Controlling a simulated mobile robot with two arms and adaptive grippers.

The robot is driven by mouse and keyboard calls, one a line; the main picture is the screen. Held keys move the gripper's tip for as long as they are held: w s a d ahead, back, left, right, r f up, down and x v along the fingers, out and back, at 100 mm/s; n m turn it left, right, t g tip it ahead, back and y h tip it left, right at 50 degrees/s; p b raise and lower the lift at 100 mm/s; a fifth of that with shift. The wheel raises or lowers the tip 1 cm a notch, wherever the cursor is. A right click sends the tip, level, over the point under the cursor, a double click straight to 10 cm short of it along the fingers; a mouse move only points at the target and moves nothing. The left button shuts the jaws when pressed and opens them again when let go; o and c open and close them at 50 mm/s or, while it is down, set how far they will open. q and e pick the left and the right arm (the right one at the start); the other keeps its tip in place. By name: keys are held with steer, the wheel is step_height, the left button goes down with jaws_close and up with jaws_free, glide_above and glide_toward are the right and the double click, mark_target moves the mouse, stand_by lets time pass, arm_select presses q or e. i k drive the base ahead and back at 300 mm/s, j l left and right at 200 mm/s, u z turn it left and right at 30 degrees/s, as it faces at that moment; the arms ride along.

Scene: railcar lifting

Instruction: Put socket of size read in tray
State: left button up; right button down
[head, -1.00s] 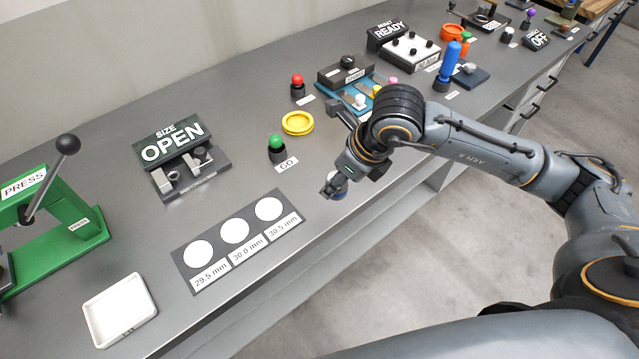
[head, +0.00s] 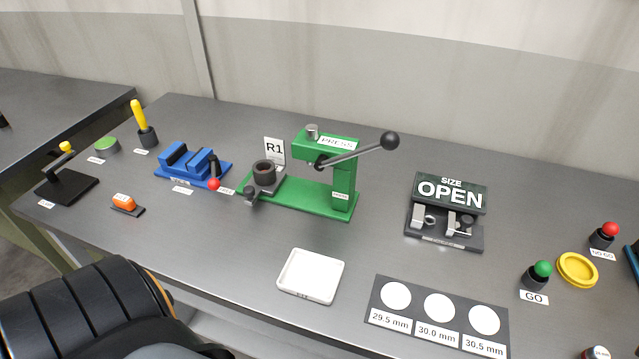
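The white tray (head: 311,276) lies on the bench near the front edge and is empty. To its right, a dark mat (head: 438,317) has three white circles over labels 29.5 mm, 30.0 mm and 30.5 mm. No socket stands on the circles. The size gauge (head: 446,211) behind the mat shows OPEN, with no number. A small round object (head: 597,352) is cut off at the lower right edge; I cannot tell whether it is a socket or whether it is held. Neither of my grippers shows; part of my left arm fills the lower left corner.
A green press (head: 343,178) with a long lever stands behind the tray, beside a dark ring-shaped part (head: 265,173) and an R1 sign (head: 274,150). A blue vise (head: 192,165) is further left. A green GO button (head: 538,275) and yellow dish (head: 577,269) are at right.

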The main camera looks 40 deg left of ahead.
mark_target(300, 274)
steer(key=u, duration=0.45)
steer(key=k+l+u, duration=0.1)
steer(key=u, duration=0.35)
steer(key=k+u, duration=0.1)
steer(key=u, duration=0.8)
steer(key=k+u, duration=0.1)
steer(key=u, duration=0.3)
steer(key=k+j+u, duration=0.1)
